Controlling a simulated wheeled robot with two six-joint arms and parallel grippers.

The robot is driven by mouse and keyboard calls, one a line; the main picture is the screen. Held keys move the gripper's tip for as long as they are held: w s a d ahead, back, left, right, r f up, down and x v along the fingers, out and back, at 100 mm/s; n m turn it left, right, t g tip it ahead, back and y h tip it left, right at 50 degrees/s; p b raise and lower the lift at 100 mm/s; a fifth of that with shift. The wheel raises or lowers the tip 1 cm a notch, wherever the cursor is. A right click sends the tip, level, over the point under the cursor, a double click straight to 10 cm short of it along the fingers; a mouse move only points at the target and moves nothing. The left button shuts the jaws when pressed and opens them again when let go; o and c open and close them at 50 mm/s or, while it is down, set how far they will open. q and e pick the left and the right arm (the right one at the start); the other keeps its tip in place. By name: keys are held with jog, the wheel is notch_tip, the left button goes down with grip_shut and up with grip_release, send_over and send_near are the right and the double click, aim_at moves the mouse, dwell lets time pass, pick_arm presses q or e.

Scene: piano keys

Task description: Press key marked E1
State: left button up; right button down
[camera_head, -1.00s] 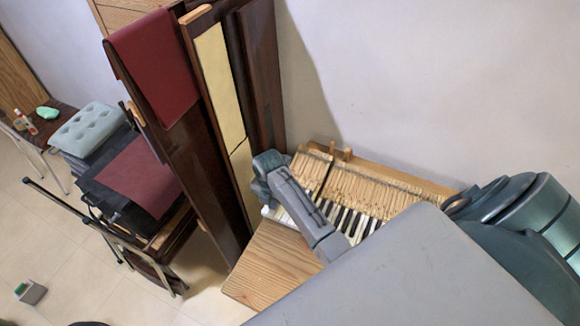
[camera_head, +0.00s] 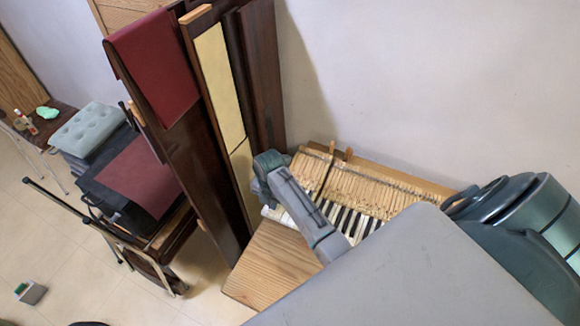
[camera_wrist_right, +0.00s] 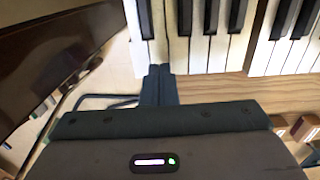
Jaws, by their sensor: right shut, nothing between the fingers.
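The piano keyboard (camera_head: 345,219) stands against the wall, with white and black keys partly behind my right arm (camera_head: 300,205). The wrist view shows white keys (camera_wrist_right: 180,55) and black keys (camera_wrist_right: 212,15) from close by. I cannot read any marking, so I cannot tell which key is E1. My right gripper (camera_wrist_right: 158,69) is shut and empty. Its fingertips are at the front ends of white keys near the left of the wrist view. I cannot tell whether they touch. The head view hides the fingertips. My left gripper is not in view.
A wooden board (camera_head: 270,265) lies in front of the keys. Tall dark piano panels (camera_head: 262,75) lean left of the keyboard. Bare wooden action parts (camera_head: 385,185) lie behind the keys. A stacked chair with a pale cushion (camera_head: 92,128) stands farther left. Floor at lower left is mostly clear.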

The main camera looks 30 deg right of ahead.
jog(key=shift+f, duration=0.1)
jog(key=shift+f+b, duration=0.35)
jog(key=shift+f, duration=0.8)
jog(key=shift+r, duration=0.15)
jog(key=shift+r+p, duration=0.65)
jog(key=shift+r, duration=0.2)
notch_tip(320, 180, up, 7)
